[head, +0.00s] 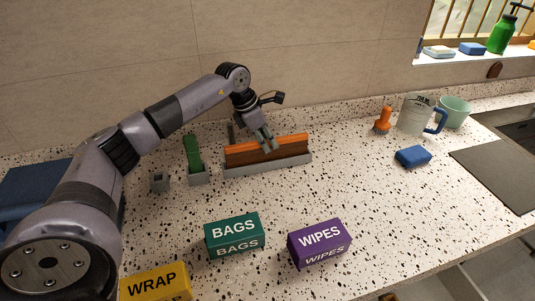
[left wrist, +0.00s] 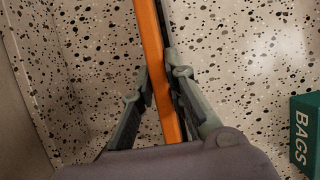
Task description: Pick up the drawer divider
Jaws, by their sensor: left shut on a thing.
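The drawer divider appears to be the long board (head: 240,156) with an orange top edge and brown side, standing on edge at a low grey base (head: 240,171) near the back of the counter. Its orange edge (left wrist: 151,40) runs lengthwise through the left wrist view. My left gripper (head: 267,145) reaches down from above onto the middle of the board. In the left wrist view its fingers (left wrist: 160,88) are on both sides of the orange edge, shut on it. I cannot tell whether the board is lifted clear of the base. My right gripper is not in view.
A green upright piece (head: 193,153) in a grey holder stands left of the board. Boxes marked BAGS (head: 234,234), WIPES (head: 320,243) and WRAP (head: 155,284) stand in front. A blue sponge (head: 412,156), orange brush (head: 383,122) and mug (head: 415,117) are right. The counter between is clear.

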